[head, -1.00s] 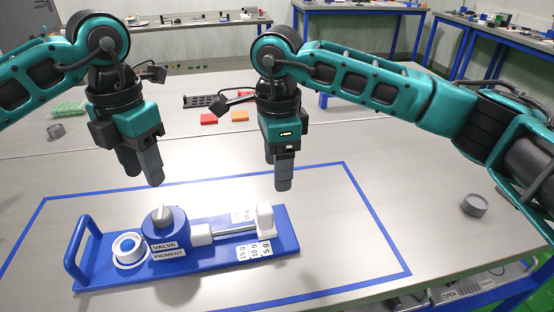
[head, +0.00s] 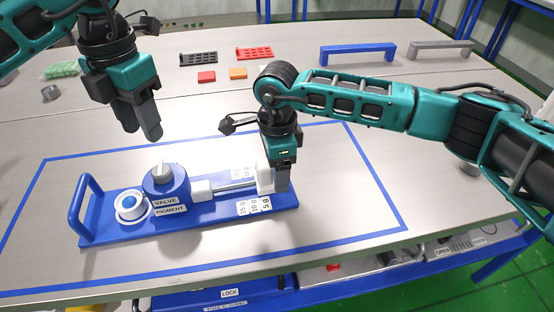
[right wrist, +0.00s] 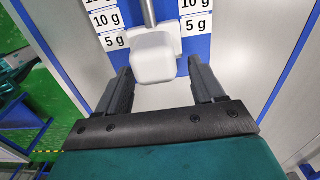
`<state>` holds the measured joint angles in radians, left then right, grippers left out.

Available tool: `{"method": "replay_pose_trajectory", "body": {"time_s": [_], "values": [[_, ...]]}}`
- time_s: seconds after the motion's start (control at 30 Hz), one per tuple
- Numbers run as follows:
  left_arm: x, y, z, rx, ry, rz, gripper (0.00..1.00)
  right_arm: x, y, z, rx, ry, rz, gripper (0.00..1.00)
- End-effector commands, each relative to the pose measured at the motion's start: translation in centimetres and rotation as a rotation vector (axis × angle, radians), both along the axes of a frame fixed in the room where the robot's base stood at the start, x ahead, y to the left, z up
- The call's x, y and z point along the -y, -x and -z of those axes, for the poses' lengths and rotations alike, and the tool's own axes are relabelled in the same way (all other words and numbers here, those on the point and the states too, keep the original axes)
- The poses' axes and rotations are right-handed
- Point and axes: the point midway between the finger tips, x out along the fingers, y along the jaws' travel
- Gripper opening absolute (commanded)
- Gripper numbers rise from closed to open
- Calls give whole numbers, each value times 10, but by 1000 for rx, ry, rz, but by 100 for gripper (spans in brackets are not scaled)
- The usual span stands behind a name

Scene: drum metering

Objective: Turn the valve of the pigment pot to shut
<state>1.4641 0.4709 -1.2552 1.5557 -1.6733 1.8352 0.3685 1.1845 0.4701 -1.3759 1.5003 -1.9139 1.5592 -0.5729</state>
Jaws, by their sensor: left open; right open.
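The blue pigment pot (head: 166,188) stands on a blue base board (head: 111,232) with a handle at its left end. Its valve knob (head: 162,171), pale grey, sits on top of the pot. My left gripper (head: 139,122) is open and empty above and a little behind the knob, apart from it. My right gripper (head: 278,180) is at the right end of the board, by the white block (head: 264,180) on the metal rod. In the right wrist view, its open fingers (right wrist: 154,88) stand either side of the white block (right wrist: 139,56), with visible gaps.
Labels 15 g, 10 g and 5 g (head: 254,207) lie along the rod. Blue tape marks the work area. Racks, red and orange blocks, and blue (head: 357,52) and grey bars lie behind.

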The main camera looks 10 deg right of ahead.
Motion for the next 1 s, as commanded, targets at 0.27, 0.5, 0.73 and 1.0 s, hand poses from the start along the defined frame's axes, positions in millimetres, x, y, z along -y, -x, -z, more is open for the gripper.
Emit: {"method": "replay_pose_trajectory", "body": {"time_s": [0.27, 0.5, 0.73, 1.0], "values": [[0, 0, 0, 0, 0, 0, 43, 0, 0, 0, 0, 0, 0, 58], [0, 0, 0, 0, 0, 0, 43, 0, 0, 0, 0, 0, 0, 36], [0, 0, 0, 0, 0, 0, 43, 0, 0, -1, 0, -1, 0, 14], [0, 0, 0, 0, 0, 0, 43, 0, 0, -1, 0, -1, 1, 0]]}}
